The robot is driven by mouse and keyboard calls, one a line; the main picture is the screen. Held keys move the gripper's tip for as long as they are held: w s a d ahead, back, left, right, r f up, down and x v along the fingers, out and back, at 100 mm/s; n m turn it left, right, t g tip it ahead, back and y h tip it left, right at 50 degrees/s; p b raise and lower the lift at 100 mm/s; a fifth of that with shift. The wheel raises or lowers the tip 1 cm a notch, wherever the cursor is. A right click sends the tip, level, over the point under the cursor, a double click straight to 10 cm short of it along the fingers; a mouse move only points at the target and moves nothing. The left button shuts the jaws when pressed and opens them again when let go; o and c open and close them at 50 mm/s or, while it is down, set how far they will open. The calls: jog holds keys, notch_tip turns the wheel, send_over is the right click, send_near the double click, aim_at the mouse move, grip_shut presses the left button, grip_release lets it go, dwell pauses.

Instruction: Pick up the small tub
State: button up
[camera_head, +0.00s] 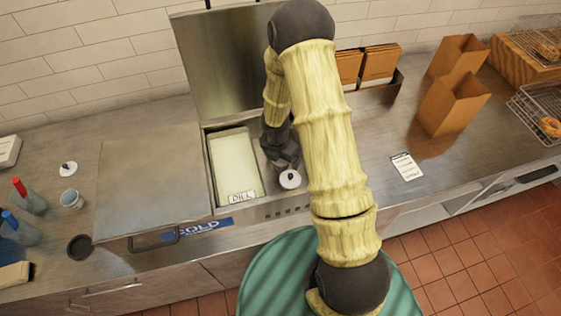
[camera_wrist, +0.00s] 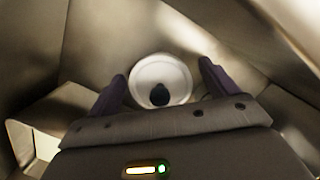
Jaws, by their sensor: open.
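The small tub (camera_head: 290,179) shows as a round white top with a dark blue spot. It sits in the sunken steel well, right of the pale bin marked DILL (camera_head: 232,160). In the wrist view the tub (camera_wrist: 160,72) lies between the two dark fingers, with a dark knob-like spot near its lower edge. My gripper (camera_wrist: 162,72) is open, one finger to each side of it, with gaps showing. In the head view my gripper (camera_head: 285,155) reaches down into the well just behind the tub. The tub's lower part is hidden.
Steel walls of the well (camera_wrist: 40,50) close in around my gripper. A raised lid panel (camera_head: 215,70) stands behind it and a closed steel cover (camera_head: 150,175) lies left. A white lid (camera_head: 68,168), a small cup (camera_head: 72,199) and paper bags (camera_head: 455,100) stand on the counter.

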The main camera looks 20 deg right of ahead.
jog(key=c, duration=1.2)
jog(key=shift+r, duration=0.15)
notch_tip(320, 180, up, 10)
jog(key=shift+f+p, duration=0.1)
jog(key=shift+p, duration=0.6)
jog(key=shift+s, duration=0.1)
